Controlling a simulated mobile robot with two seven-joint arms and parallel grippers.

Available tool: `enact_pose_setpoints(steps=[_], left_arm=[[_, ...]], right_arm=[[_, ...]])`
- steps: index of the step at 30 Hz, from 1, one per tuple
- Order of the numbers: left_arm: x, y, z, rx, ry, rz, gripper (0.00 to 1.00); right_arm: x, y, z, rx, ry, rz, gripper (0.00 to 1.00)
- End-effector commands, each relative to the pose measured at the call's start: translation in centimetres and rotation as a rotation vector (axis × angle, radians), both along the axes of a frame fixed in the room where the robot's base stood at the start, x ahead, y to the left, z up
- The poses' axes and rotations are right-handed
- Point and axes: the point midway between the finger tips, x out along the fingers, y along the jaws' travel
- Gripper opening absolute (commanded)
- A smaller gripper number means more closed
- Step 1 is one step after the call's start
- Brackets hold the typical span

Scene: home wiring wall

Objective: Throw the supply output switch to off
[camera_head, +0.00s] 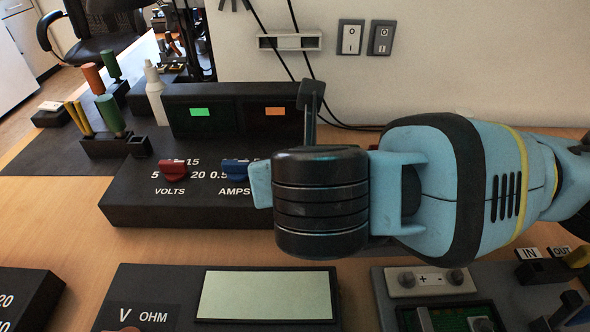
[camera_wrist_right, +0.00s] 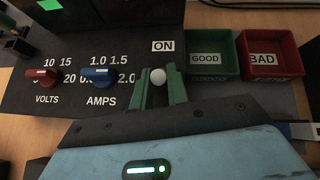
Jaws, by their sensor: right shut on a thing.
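The supply (camera_head: 130,205) is a black box with a red VOLTS knob (camera_head: 173,170), a blue AMPS knob (camera_head: 235,170) and two small displays, one lit green, one orange. In the right wrist view the output switch (camera_wrist_right: 158,76) shows as a round white lever tip, just below the ON label (camera_wrist_right: 163,46). My right gripper (camera_wrist_right: 160,88) has its green fingers on either side of the lever and is shut on it. The lower part of the lever and the panel below are hidden by the gripper. In the head view my right arm hides the switch. My left gripper is not in view.
A green GOOD bin (camera_wrist_right: 211,72) and a red BAD bin (camera_wrist_right: 271,74) stand right of the switch in the wrist view. A meter with a pale screen (camera_head: 265,296) lies in front of the supply. Screwdrivers (camera_head: 108,115) stand in a rack at left.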

Motion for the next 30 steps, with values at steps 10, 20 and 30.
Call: enact_pose_setpoints(steps=[10, 20, 30], left_arm=[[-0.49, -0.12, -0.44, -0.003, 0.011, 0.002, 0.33], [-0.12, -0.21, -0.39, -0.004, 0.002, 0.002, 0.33], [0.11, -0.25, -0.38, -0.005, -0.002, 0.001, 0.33]], right_arm=[[-0.10, 0.01, -0.08, -0.002, -0.022, 0.001, 0.00], [-0.09, 0.00, -0.09, -0.003, -0.021, 0.000, 0.30], [-0.17, -0.01, -0.01, -0.002, -0.022, 0.001, 0.37]])
